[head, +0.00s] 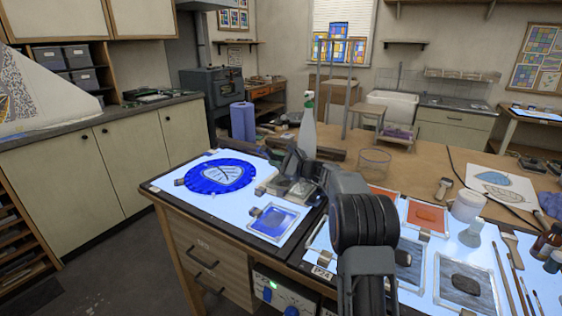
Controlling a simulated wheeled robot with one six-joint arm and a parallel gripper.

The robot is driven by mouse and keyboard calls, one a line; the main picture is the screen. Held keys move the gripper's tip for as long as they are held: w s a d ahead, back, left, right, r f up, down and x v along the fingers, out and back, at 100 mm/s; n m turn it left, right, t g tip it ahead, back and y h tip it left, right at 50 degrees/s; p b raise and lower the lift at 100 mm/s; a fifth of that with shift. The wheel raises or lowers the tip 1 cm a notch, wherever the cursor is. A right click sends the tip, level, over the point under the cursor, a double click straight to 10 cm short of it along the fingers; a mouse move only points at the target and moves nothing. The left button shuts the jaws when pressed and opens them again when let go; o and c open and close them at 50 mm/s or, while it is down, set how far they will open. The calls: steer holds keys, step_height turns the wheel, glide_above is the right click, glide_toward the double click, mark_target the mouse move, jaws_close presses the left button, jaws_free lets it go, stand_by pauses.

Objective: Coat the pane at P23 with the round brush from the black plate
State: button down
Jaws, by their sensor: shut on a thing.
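My gripper (290,188) is at the end of my dark arm, low over the lit table near its middle. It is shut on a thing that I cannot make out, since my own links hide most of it. A pane with a blue coat (273,221) lies just in front of the gripper on the lit table. An orange pane (427,216) and a grey pane with a dark patch (467,285) lie to the right. A small label (322,271) on the table's front edge is too small to read surely. I cannot pick out P23, the round brush or the black plate.
A blue round glass piece (213,175) lies at the left of the table. A spray bottle (308,125) stands behind the gripper. A white jar (467,205), a glass flask (472,232), brushes and brown bottles (546,243) crowd the right. The floor at left is clear.

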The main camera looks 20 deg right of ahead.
steer(key=shift+r+p, duration=1.55)
steer(key=shift+r, duration=0.95)
